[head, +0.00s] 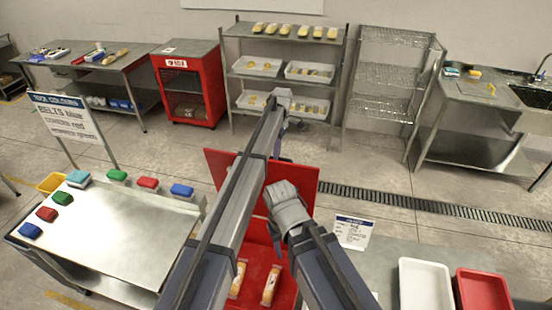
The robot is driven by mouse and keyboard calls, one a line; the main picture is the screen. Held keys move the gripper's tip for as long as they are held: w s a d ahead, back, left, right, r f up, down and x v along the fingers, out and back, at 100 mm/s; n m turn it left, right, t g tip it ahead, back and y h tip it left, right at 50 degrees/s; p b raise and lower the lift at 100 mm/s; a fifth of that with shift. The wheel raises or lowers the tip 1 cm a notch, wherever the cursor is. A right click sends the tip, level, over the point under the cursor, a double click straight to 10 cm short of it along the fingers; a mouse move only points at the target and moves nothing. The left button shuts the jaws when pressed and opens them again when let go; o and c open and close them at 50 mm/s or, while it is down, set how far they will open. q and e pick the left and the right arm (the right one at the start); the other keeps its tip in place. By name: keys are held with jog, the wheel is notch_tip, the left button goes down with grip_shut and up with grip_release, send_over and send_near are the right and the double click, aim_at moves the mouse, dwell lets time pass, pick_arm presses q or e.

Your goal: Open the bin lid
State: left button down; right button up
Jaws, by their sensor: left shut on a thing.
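The red bin (285,285) stands in front of me, open at the top, with packaged yellow items (270,285) showing inside. Its red lid (300,183) is raised at the bin's far side, tilted up. My left arm reaches across the bin from the lower left. My left gripper (275,152) is at the lid's upper edge, shut on the lid; its fingertips are largely hidden by my own arm.
A steel belt table (125,235) with coloured packs lies left. A counter with a white tray (425,285), a red tray (483,290) and a small sign (353,233) is right. Shelves and a red cabinet (190,85) stand behind. The floor beyond the lid is clear.

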pick_arm(q)
jog(key=c, duration=0.8)
grip_release()
jog(key=shift+c, duration=0.2)
